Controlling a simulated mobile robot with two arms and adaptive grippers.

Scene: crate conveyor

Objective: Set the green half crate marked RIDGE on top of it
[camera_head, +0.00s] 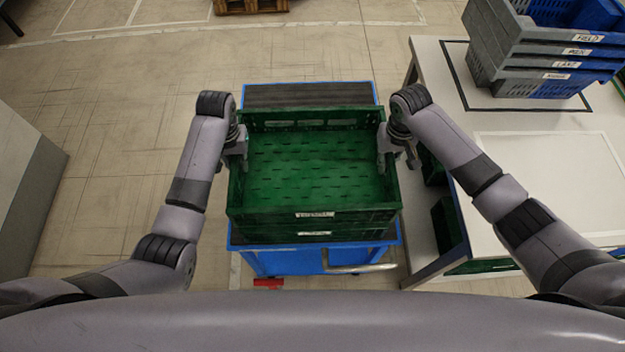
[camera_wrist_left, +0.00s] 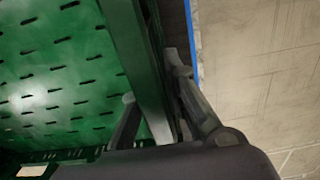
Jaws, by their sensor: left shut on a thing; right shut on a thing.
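A green crate (camera_head: 315,217) with a white label on its near wall is in the middle of the head view. It is empty, and its label is too small to read. It sits on or just above another green crate (camera_head: 314,233), which also has a label; I cannot tell whether they touch. My left gripper (camera_head: 238,152) is shut on the upper crate's left wall. In the left wrist view its fingers (camera_wrist_left: 153,120) straddle the green wall (camera_wrist_left: 142,62). My right gripper (camera_head: 390,150) is shut on the right wall of the same crate.
The crates are over a blue cart (camera_head: 285,262) with a dark ribbed deck (camera_head: 308,95). A white table (camera_head: 455,80) on the right carries a stack of grey and blue crates (camera_head: 500,55). More green crates (camera_head: 447,230) are under the table. A grey block (camera_head: 30,170) stands at left.

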